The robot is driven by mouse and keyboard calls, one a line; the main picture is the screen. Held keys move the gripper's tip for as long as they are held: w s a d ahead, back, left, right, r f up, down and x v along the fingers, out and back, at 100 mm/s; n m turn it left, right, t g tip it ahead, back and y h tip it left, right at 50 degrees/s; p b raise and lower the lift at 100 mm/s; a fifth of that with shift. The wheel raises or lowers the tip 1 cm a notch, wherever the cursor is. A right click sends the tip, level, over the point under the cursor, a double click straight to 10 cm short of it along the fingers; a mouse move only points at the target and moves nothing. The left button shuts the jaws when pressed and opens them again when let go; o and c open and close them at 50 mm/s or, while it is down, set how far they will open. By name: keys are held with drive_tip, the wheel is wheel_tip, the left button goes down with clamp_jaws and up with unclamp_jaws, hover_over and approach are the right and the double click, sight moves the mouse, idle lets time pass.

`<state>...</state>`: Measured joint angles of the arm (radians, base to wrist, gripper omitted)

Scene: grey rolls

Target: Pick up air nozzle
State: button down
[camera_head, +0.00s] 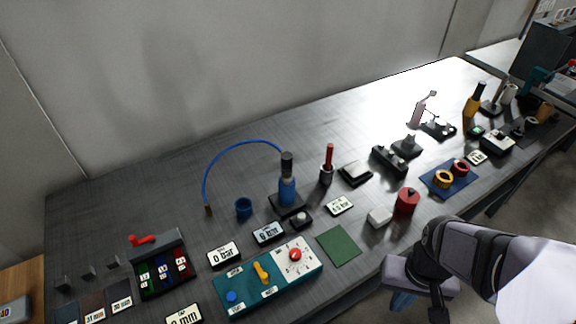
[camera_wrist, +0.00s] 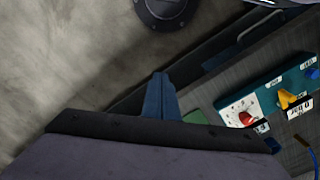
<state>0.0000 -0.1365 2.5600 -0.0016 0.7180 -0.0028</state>
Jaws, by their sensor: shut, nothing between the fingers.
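A blue hose (camera_head: 243,143) arches from the top of a blue cylinder with a black upper part (camera_head: 287,188) over to the left. Its free end has a small brass-coloured tip (camera_head: 208,210) at the table surface, which may be the air nozzle; I cannot tell for certain. My gripper (camera_head: 402,301) is off the table's front edge at the lower right, well away from the hose. In the wrist view my blue fingers (camera_wrist: 160,95) are together and empty.
A teal panel (camera_head: 245,299) with a red knob and yellow lever stands near the front edge, beside a green mat (camera_head: 338,246). A red cylinder (camera_head: 407,201) and white block (camera_head: 380,216) are near my arm. The table's back left is clear.

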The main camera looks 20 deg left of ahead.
drive_tip(key=c, duration=1.4)
unclamp_jaws()
drive_tip(key=w+a+r+n+t+b, duration=0.1)
drive_tip(key=w+a+n, duration=0.1)
drive_tip(key=w+n, duration=0.3)
drive_tip(key=w+a+r+n+b, duration=0.1)
drive_tip(key=w+a+r+n, duration=0.15)
drive_tip(key=w+n, duration=0.3)
drive_tip(key=n+t+b, duration=0.3)
drive_tip(key=n+b, duration=0.2)
drive_tip(key=n, duration=2.3)
approach(287, 158)
drive_tip(key=shift+y, duration=0.4)
drive_tip(key=x, duration=0.5)
drive_tip(key=shift+s+d+f, duration=0.2)
drive_tip(key=shift+s+d, duration=0.1)
drive_tip(key=shift+s, duration=0.05)
drive_tip(key=shift+w+p+x, duration=0.2)
drive_tip(key=shift+p+x, duration=0.05)
drive_tip(key=shift+x, duration=1.6)
drive_tip(key=shift+w+p+x, duration=0.15)
drive_tip(key=shift+p+x, duration=0.1)
drive_tip(key=shift+x, duration=1.55)
